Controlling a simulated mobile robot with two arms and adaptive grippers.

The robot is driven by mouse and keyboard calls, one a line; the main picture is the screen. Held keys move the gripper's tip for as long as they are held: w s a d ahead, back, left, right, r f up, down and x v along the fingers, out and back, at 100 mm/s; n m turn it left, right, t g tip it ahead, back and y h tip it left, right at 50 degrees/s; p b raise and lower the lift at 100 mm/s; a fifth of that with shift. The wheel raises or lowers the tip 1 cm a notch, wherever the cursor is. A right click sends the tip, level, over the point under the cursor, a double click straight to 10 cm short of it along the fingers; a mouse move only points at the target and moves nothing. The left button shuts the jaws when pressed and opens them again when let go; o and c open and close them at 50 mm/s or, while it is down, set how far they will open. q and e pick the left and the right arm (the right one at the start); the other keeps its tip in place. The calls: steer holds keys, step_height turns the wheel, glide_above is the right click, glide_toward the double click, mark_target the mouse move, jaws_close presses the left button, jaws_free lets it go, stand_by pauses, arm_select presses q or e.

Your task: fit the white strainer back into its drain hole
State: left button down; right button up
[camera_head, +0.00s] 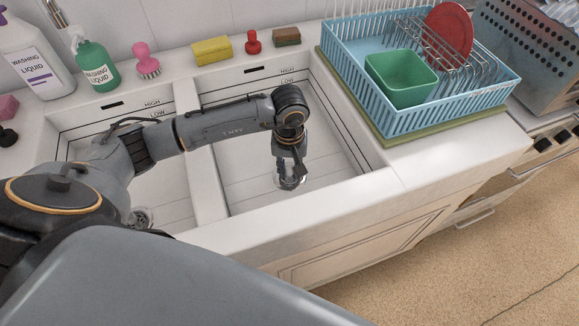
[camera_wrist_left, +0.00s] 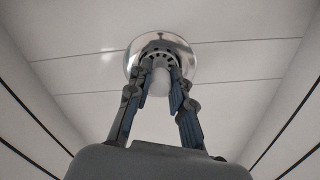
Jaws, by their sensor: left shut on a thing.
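My left gripper (camera_head: 291,172) reaches down into the right sink basin (camera_head: 237,172), low over its floor. In the left wrist view, my left gripper (camera_wrist_left: 158,88) is shut on the white strainer (camera_wrist_left: 159,84), whose pale knob shows between the fingers. The shiny metal drain (camera_wrist_left: 133,64) with a dark slotted ring surrounds it. The drain also shows in the head view (camera_head: 291,184), partly behind the fingers. The strainer is over or in the drain hole; I cannot tell whether it sits fully down. My right gripper is not in view.
The divider (camera_head: 207,190) separates this basin from the left one, which has its own drain (camera_head: 141,217). A blue dish rack (camera_head: 470,92) with a green tub (camera_head: 400,80) stands right. A yellow sponge (camera_head: 212,50), a pink brush (camera_head: 146,62) and bottles line the back ledge.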

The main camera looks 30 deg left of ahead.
mark_target(289, 168)
arm_select(q)
steer(key=shift+f, duration=0.15)
steer(key=c, duration=1.2)
jaws_free()
steer(key=shift+r, duration=0.45)
step_height(289, 168, up, 12)
steer(key=shift+f+b, duration=0.2)
steer(key=shift+b, duration=0.65)
